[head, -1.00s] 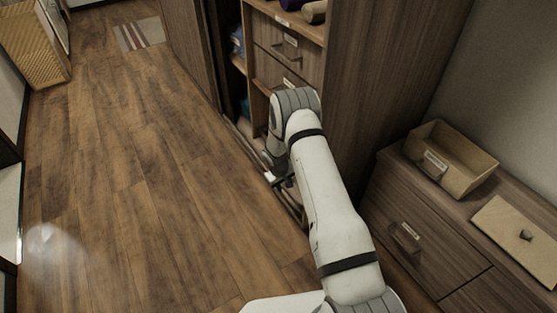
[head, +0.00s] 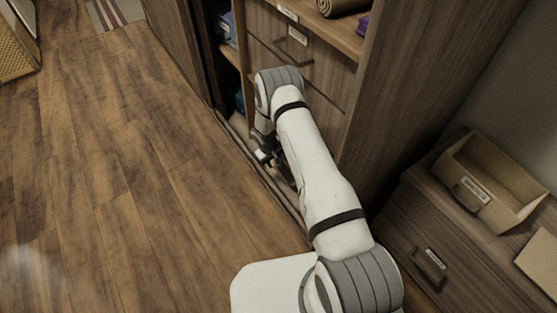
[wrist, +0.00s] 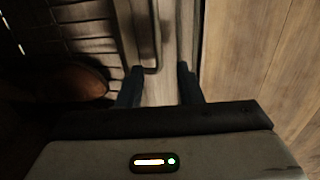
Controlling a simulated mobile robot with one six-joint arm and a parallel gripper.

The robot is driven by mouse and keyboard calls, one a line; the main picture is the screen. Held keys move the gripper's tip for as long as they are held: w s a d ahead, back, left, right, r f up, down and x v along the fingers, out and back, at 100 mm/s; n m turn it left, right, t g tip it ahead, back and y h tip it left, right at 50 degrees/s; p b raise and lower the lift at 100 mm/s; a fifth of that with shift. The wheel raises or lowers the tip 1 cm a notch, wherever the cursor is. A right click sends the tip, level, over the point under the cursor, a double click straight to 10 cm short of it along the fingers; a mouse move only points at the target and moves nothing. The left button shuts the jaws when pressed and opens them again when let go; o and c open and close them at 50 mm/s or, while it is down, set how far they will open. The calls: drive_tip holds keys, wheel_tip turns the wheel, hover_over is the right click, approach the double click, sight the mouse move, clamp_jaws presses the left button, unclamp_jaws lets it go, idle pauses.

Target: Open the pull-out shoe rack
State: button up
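My gripper (head: 270,158) is low at the foot of the cabinet, mostly hidden by my arm in the head view. In the wrist view my gripper (wrist: 159,85) has its two dark fingers apart. A thin dark bar handle (wrist: 156,42) reaches to just ahead of the gap between the fingers; I cannot tell whether a finger touches it. A pale front strip of the shoe rack (wrist: 178,35) lies beside the handle. Left of it is a dark slatted rack interior with a brown rounded shoe (wrist: 78,80).
Wooden floor (head: 120,180) is open on the left. Cabinet drawers (head: 290,45) rise above my gripper. A low drawer unit (head: 425,235) with an open box (head: 490,180) stands at the right. A striped mat (head: 115,12) lies far back.

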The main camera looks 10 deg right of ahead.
sight(278, 171)
drive_tip(key=f, duration=0.2)
drive_tip(key=d+f+b, duration=0.1)
drive_tip(key=f, duration=0.1)
drive_tip(key=f+b, duration=0.1)
drive_tip(key=f, duration=0.2)
drive_tip(key=shift+w+d+f, duration=0.1)
drive_tip(key=shift+w+d, duration=0.2)
clamp_jaws()
drive_tip(key=shift+d, duration=0.1)
